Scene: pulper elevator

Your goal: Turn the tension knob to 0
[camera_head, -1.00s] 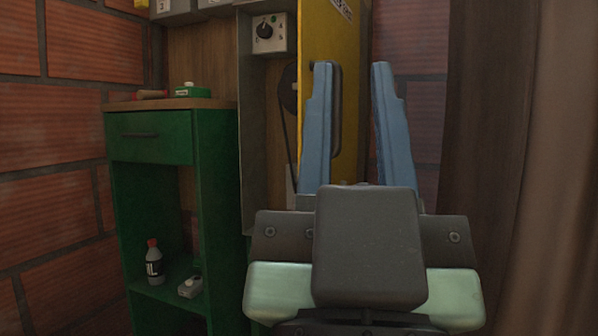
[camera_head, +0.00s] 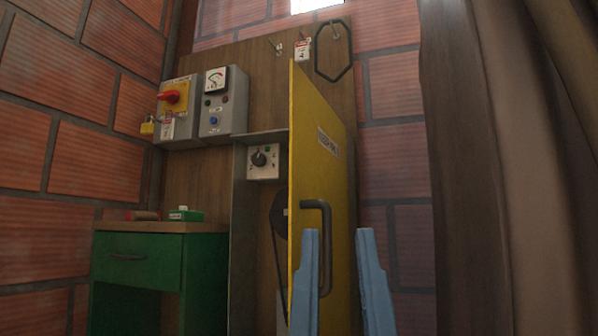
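The tension knob (camera_head: 259,158) is a black dial on a small light grey plate (camera_head: 270,174). The plate sits high inside an open grey cabinet, left of the swung-out yellow door (camera_head: 322,190). Marks surround the knob, but they are too small to read surely, and so is its exact setting. My gripper (camera_head: 338,240) shows two blue fingers at the bottom of the view, spread apart with nothing between them. It appears below and right of the knob, in front of the yellow door, apart from the knob.
The yellow door has a black handle (camera_head: 325,240) close to my fingers. A green cabinet (camera_head: 140,262) stands lower left. A brown curtain (camera_head: 480,180) hangs at right. A black belt loop (camera_head: 333,52) hangs above.

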